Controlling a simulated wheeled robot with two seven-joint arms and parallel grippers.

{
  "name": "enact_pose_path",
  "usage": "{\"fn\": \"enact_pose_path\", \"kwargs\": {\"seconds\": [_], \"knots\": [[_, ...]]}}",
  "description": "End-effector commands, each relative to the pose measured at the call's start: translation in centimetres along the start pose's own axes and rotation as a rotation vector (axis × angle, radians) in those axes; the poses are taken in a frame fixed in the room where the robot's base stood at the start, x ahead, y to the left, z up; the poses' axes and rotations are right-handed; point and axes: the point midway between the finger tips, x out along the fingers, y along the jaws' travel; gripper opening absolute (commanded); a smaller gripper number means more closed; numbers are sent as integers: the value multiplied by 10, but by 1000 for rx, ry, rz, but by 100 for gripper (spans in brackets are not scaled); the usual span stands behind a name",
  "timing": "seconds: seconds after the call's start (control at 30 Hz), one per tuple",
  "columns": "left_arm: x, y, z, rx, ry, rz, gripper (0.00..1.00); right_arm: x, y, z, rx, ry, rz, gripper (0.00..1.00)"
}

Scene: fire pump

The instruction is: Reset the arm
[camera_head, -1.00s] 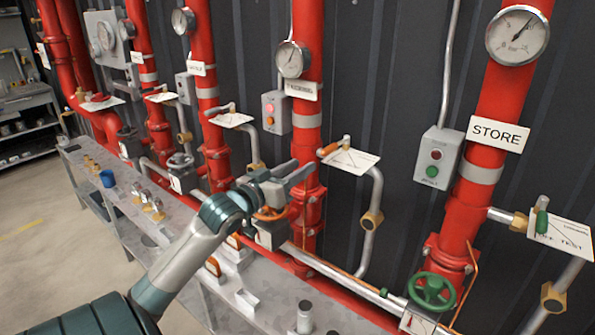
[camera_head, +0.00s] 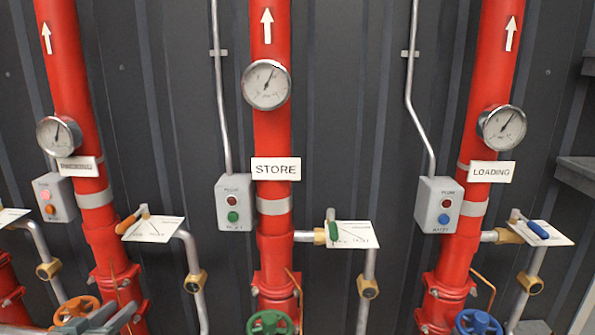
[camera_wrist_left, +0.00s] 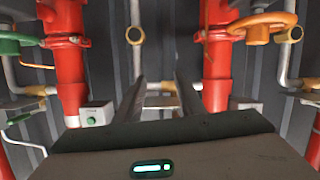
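My left gripper (camera_head: 108,318) shows only partly at the bottom left edge of the head view, in front of the red pipe with the orange handwheel (camera_head: 75,310). In the left wrist view my left gripper (camera_wrist_left: 160,84) has its two dark fingers spread apart, with nothing between them. That view looks upside down; the green handwheel (camera_wrist_left: 12,45) is at its left and the orange handwheel (camera_wrist_left: 268,24) at its right, both beyond the fingers. My right gripper is in neither view.
Red pipes carry the STORE sign (camera_head: 276,169) and LOADING sign (camera_head: 492,171), with gauges above. Button boxes (camera_head: 235,202) hang beside them. Small valves with grey side pipes (camera_head: 371,290) stick out. A blue handwheel (camera_head: 478,323) is at the bottom right.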

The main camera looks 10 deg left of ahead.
Motion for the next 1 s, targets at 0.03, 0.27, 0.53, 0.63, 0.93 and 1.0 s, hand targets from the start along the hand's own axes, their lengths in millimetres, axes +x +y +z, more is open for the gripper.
{"fn": "enact_pose_path", "kwargs": {"seconds": [0.03,0.27,0.53,0.63,0.93,1.0], "knots": [[-4,10,32,14,-64,-3,36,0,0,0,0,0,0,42],[-45,57,165,113,-361,-9,36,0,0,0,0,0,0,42],[-127,118,283,224,-682,32,36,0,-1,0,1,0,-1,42],[-152,133,306,250,-759,48,36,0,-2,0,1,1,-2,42],[-212,169,348,302,-931,98,36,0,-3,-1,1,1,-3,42],[-226,177,355,310,-965,111,36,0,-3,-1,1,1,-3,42]]}}
